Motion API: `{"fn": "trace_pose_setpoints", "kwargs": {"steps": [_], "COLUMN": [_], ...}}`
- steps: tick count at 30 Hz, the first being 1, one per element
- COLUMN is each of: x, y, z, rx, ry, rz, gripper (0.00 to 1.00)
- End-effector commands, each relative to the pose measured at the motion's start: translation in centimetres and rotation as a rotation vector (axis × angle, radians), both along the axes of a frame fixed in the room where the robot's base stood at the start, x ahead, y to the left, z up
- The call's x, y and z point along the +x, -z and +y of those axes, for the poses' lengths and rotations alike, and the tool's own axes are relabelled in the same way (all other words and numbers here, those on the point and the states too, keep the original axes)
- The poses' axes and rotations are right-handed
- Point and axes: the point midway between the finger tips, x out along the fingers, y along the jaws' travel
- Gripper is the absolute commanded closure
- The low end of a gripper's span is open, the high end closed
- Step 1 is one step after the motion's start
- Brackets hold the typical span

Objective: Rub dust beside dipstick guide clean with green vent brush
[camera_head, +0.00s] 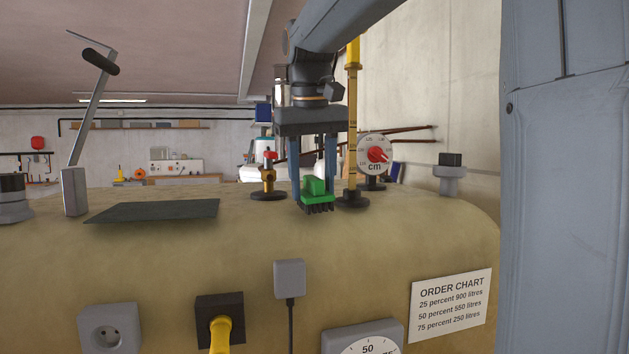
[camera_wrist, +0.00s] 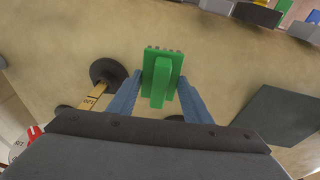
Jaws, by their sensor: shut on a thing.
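My gripper (camera_head: 315,185) is shut on the green vent brush (camera_head: 317,190), with the bristles pointing down at the tank top. In the wrist view the brush (camera_wrist: 162,78) sits between the two blue-grey fingers of my gripper (camera_wrist: 160,88). The dipstick guide (camera_head: 353,199), a black round base, stands just right of the brush, with the yellow dipstick (camera_head: 352,120) upright in it. In the wrist view the guide (camera_wrist: 107,72) is left of the brush. I cannot make out the dust in either view. Whether the bristles touch the tank is unclear.
The tan tank (camera_head: 200,260) has a brass valve with red knob (camera_head: 269,175) left of the brush and a cm dial gauge (camera_head: 375,154) behind the guide. A dark flat plate (camera_head: 153,211) lies at left. A capped fitting (camera_head: 450,175) stands at right.

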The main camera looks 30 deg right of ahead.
Motion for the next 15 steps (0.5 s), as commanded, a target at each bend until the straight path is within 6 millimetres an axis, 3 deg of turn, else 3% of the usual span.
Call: {"fn": "trace_pose_setpoints", "kwargs": {"steps": [15], "x": [-2.4], "y": [0.1], "z": [0.5], "rx": [0.001], "ry": [0.0], "rz": [0.004], "gripper": [0.73]}}
